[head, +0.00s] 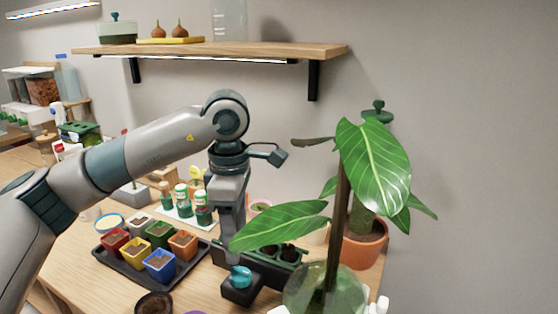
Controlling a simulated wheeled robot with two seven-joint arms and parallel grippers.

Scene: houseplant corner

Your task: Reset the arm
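My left arm comes in from the left, bends at the middle of the view and hangs down. Its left gripper (246,284) is low in the middle, near the tray of small pots and beside a large leaf. A round teal thing (240,276) shows at the dark gripper end. I cannot tell whether it is held, or whether the fingers are open. The leaf covers part of the hand. My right gripper is not in view.
A black tray (188,283) holds several coloured pots. A leafy plant (375,165) rises from a clear glass vessel (322,291) on the right, before a terracotta pot (366,248). A wooden shelf (215,50) hangs above the arm. Green-labelled bottles (201,207) stand behind the tray.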

